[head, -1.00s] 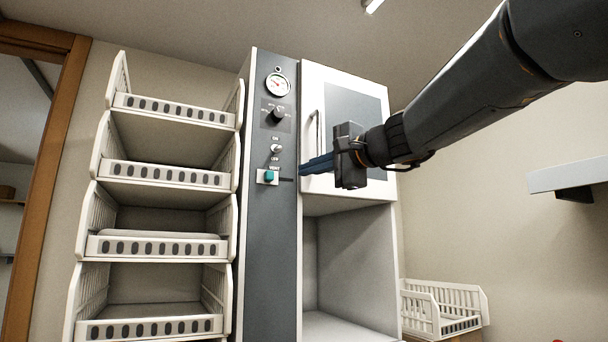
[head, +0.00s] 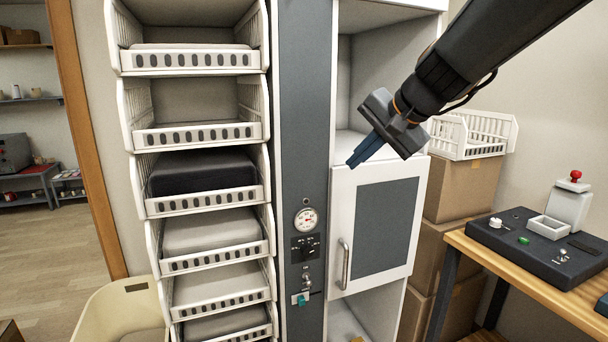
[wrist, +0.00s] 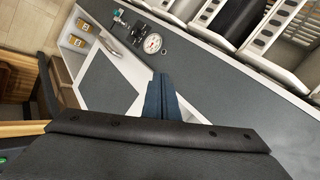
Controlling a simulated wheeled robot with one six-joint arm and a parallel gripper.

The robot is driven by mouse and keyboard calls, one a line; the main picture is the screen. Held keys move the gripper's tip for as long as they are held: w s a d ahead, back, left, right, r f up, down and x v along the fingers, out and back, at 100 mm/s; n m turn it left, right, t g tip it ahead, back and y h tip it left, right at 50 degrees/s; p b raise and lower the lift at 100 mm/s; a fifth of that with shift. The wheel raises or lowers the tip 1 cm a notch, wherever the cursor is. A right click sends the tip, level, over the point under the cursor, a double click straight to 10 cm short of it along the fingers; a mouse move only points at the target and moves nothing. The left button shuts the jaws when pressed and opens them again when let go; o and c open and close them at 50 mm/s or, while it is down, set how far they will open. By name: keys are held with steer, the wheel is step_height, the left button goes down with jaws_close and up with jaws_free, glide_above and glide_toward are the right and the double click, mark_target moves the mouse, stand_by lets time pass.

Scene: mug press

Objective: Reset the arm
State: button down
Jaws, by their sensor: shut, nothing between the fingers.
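My gripper (head: 362,152) is at the upper middle right of the head view, pointing down and left. Its blue fingers are together and hold nothing. It hangs in front of the white cabinet (head: 383,172), above the lower door (head: 386,225). The wrist view also shows the shut fingers (wrist: 163,98), with the grey panel and a round gauge (wrist: 152,43) beyond them. In the head view the gauge (head: 305,220), a black knob (head: 305,246), a switch and a teal button (head: 301,299) sit on the grey panel.
Stacked white bins (head: 205,135) stand left of the panel. Cardboard boxes (head: 462,190) with a white basket (head: 470,135) on top stand to the right. A wooden table (head: 530,280) at the far right bears a black device (head: 535,243) with a red knob. A cream tub (head: 118,318) is at lower left.

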steer(key=s+d+f+n+g+h, duration=0.2)
steer(key=s+d+f+n+g, duration=0.1)
steer(key=s+f, duration=0.9)
steer(key=s+d+f+n+g+h, duration=0.3)
steer(key=s+d+f+n+g, duration=0.1)
steer(key=s+f, duration=0.8)
step_height(320, 180, down, 4)
steer(key=shift+d+r, duration=0.1)
steer(key=shift+d, duration=0.3)
